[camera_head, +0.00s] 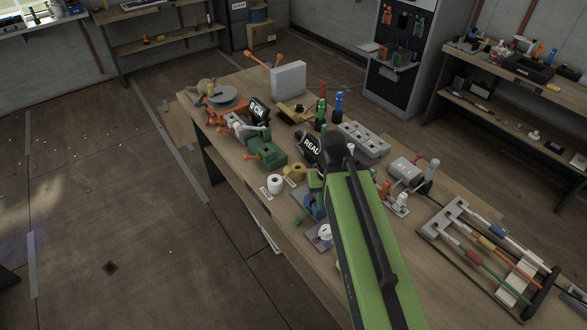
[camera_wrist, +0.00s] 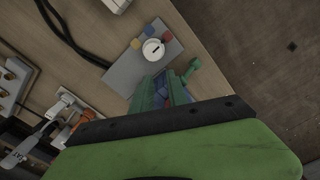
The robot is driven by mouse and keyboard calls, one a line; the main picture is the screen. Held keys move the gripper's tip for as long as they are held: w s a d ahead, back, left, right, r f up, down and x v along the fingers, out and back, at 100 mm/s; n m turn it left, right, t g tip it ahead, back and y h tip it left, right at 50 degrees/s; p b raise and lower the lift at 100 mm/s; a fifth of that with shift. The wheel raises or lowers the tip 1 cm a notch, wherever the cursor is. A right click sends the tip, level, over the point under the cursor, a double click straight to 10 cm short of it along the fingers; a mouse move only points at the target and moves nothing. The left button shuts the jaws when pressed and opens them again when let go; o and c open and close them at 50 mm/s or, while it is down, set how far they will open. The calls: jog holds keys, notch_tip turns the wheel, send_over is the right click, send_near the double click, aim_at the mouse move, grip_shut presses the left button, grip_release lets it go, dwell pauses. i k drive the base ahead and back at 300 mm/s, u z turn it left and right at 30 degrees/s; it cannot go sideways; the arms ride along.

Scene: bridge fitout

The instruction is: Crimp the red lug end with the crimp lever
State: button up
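My green arm reaches in from the lower right of the head view, and the dark end of my gripper (camera_head: 338,150) is over the table; its fingertips are hidden. In the wrist view a green part with a black band fills the bottom, and no fingers can be made out. A rack of cables (camera_head: 448,222) lies at the right of the table; a red sleeve (camera_head: 474,257) shows on one cable. A green device with an orange-ended lever (camera_head: 266,151) stands left of my gripper; whether it is the crimp lever, I cannot tell.
A green and blue vise-like fixture (camera_wrist: 165,92) stands beside a grey panel with a white dial (camera_wrist: 153,49). A grey cylinder on a stand (camera_head: 404,170) and a grey slotted block (camera_head: 362,140) are right of my gripper. Open floor lies left.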

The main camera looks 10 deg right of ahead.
aim_at(289, 172)
jog(key=u, duration=0.4)
jog(key=k, duration=1.3)
jog(key=u, duration=0.45)
jog(key=i, duration=1.8)
jog(key=u, duration=0.25)
